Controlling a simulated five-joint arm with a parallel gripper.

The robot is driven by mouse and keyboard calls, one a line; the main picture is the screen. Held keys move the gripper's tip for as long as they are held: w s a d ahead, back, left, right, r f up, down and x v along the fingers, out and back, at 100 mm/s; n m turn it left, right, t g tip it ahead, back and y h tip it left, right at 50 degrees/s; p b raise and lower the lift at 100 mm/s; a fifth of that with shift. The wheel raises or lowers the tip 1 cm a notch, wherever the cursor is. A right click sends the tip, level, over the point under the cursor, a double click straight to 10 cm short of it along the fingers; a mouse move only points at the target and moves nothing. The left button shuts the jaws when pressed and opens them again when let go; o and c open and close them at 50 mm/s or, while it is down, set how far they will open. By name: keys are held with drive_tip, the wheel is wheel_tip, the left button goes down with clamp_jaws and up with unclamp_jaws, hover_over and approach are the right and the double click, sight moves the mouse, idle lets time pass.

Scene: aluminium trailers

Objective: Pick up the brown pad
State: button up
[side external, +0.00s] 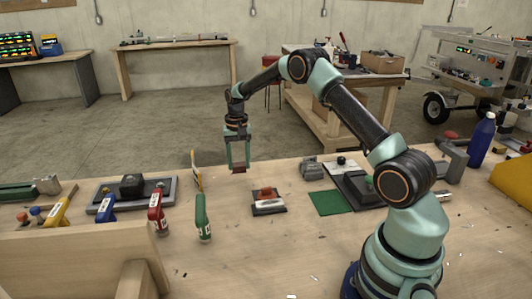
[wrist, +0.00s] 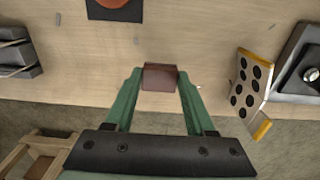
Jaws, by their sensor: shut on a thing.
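The brown pad (wrist: 160,77) is a small reddish-brown block held between the fingertips of my gripper (wrist: 159,84) in the wrist view. In the side view the pad (side external: 239,170) shows as a small dark piece at the lower end of my gripper (side external: 238,164). My gripper has green fingers, points down and is shut on the pad. The pad hangs above the wooden bench near its far edge. The side view does not show clearly how high it is.
A dark plate with an orange-red knob (side external: 267,195) lies on the bench (side external: 260,250) nearby. A perforated white piece (wrist: 250,82) stands to the right in the wrist view. Green and red handled tools (side external: 202,217) stand left in the side view. A green mat (side external: 327,203) lies right.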

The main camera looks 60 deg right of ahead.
sight(239, 165)
wheel_tip(239, 165, up, 16)
idle(0.3)
